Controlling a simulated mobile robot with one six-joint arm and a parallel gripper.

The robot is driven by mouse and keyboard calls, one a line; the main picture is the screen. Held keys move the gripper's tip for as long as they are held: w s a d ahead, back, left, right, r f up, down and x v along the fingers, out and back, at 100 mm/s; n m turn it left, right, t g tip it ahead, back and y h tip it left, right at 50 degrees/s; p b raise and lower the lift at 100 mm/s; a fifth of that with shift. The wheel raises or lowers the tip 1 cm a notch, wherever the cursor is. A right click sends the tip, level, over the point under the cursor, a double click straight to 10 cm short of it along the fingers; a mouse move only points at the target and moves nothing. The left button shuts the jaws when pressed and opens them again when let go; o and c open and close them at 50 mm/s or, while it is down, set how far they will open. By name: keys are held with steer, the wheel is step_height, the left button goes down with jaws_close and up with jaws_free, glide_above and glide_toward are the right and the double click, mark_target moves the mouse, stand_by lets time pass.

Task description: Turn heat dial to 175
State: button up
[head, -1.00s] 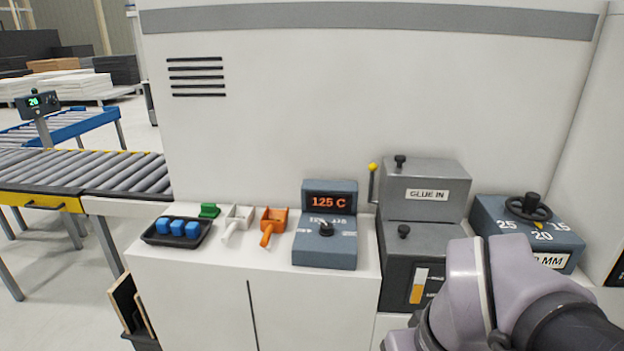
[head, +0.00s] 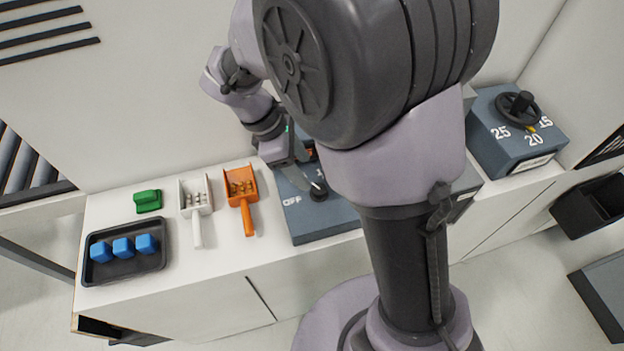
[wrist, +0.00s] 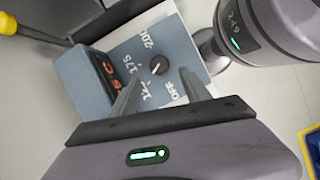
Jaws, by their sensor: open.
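The heat dial (head: 318,190) is a dark round knob on a blue-grey box (head: 300,218), largely behind my arm in the head view. In the wrist view the dial (wrist: 159,65) shows clearly, with OFF, 175 and 200 marked around it and another number partly hidden. The orange display (wrist: 108,72) is partly covered, so its full reading is hidden. My gripper (head: 306,184) is open above the box. In the wrist view its two fingers (wrist: 160,84) straddle the space by the dial, apart from each other; I cannot tell whether they touch it.
Left of the box are an orange scoop (head: 242,190), a white scoop (head: 196,205), a green block (head: 148,201) and a black tray (head: 92,272) with blue cubes. A thickness handwheel (head: 519,105) stands on a box at the right. The counter's front strip is clear.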

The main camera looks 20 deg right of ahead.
mark_target(318, 189)
steer(key=b+x, duration=0.2)
steer(key=x, duration=0.6)
steer(key=shift+w+f, duration=0.1)
steer(key=shift+f, duration=0.15)
steer(key=shift+r, duration=0.1)
jaws_close()
